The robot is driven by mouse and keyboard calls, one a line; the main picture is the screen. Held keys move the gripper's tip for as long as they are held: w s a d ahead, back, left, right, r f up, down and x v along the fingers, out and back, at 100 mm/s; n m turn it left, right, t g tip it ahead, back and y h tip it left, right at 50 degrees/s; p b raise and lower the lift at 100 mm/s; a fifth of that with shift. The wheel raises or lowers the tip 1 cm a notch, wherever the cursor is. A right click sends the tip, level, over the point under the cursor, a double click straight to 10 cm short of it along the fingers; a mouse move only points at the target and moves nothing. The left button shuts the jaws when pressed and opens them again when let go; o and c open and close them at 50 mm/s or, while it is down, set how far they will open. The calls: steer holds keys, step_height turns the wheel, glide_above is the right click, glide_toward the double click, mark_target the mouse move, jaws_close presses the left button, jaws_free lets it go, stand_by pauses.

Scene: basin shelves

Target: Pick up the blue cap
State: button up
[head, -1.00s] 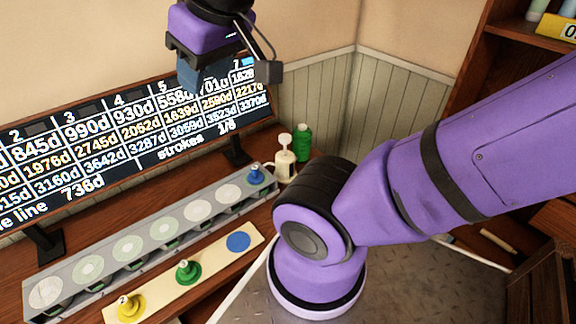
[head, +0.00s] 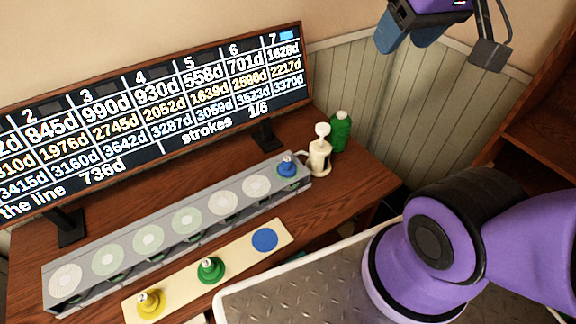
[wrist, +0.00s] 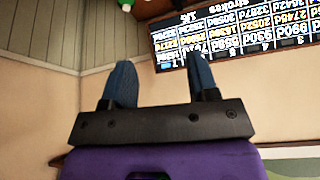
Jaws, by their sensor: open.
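The blue cap (head: 286,167), a small knobbed piece, sits upright on the far right disc of the grey stepped rack (head: 296,189) in the head view. My gripper (head: 408,42) is at the top of the head view, high above the table and to the right of the cap. It is open and empty. In the wrist view my gripper (wrist: 162,82) shows its two blue fingers spread apart with nothing between them. The blue cap is not visible in the wrist view.
A cream board (head: 179,286) holds a yellow piece (head: 150,304), a green piece (head: 211,270) and an empty blue spot (head: 265,240). A white pump bottle (head: 319,155) and a green bottle (head: 340,132) stand close right of the cap. A scoreboard (head: 160,120) rises behind.

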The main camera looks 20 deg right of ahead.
steer(key=shift+o, duration=0.4)
steer(key=n+g, duration=0.2)
steer(key=g, duration=0.3)
glide_above(287, 159)
steer(key=f, duration=4)
steer(key=shift+w+a+f, duration=0.25)
steer(key=shift+w+f, duration=0.05)
steer(key=shift+w, duration=0.1)
steer(key=shift+s+d+f, duration=0.1)
steer(key=shift+s+f, duration=0.05)
steer(key=shift+f, duration=0.8)
steer(key=shift+s+d+f, duration=0.1)
steer(key=shift+f, duration=0.85)
steer(key=shift+s+d+f, duration=0.1)
steer(key=shift+s+f, duration=0.05)
steer(key=shift+f, duration=0.8)
